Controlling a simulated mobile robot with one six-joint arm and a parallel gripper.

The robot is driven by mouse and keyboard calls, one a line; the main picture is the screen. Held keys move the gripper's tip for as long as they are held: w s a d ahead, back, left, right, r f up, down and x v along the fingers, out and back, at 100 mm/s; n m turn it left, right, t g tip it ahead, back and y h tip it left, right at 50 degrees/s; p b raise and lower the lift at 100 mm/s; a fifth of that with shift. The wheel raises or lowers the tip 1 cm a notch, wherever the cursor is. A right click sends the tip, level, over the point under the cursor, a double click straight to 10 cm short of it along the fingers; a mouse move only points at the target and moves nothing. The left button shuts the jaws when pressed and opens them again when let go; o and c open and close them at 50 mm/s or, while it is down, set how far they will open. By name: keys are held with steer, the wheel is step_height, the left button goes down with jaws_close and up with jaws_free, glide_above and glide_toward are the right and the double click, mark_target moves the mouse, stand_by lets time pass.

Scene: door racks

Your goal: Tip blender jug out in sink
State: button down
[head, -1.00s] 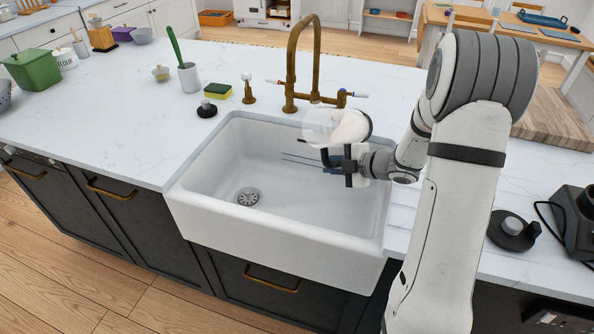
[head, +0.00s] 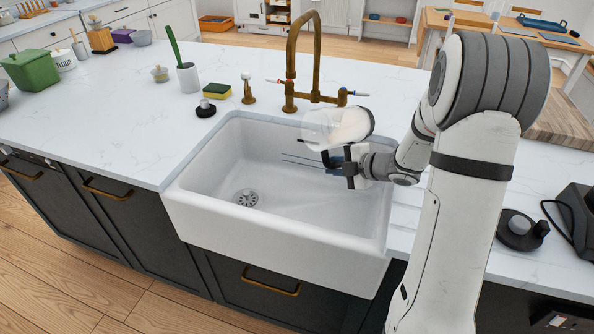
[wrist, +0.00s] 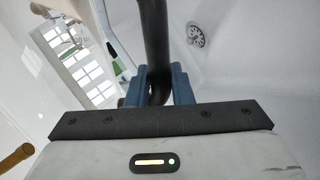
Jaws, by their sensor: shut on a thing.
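The blender jug (head: 340,126) is clear with a dark base end and pale, cream-coloured contents towards that end. It lies tipped well over on its side above the back right part of the white sink (head: 278,232), its clear end pointing left. My gripper (head: 336,164) is below the jug, shut on its black handle. In the wrist view, the blue fingers of my gripper (wrist: 159,86) close around the dark handle (wrist: 154,40). I cannot see anything pouring out. The drain (head: 246,197) shows at the sink's left.
A brass tap (head: 318,50) stands behind the sink, close to the jug. A sponge (head: 217,91), a black stopper (head: 205,108) and a white pot with a green brush (head: 188,78) stand left of the tap. The blender base (head: 577,215) is at the right.

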steer(key=shift+s+a+f+n+t+h+b, duration=0.2)
steer(key=shift+f+b, duration=0.35)
steer(key=shift+b, duration=0.45)
steer(key=shift+w+d+f+n+t+h+b, duration=0.1)
steer(key=shift+f+n+b, duration=0.3)
steer(key=shift+b, duration=0.6)
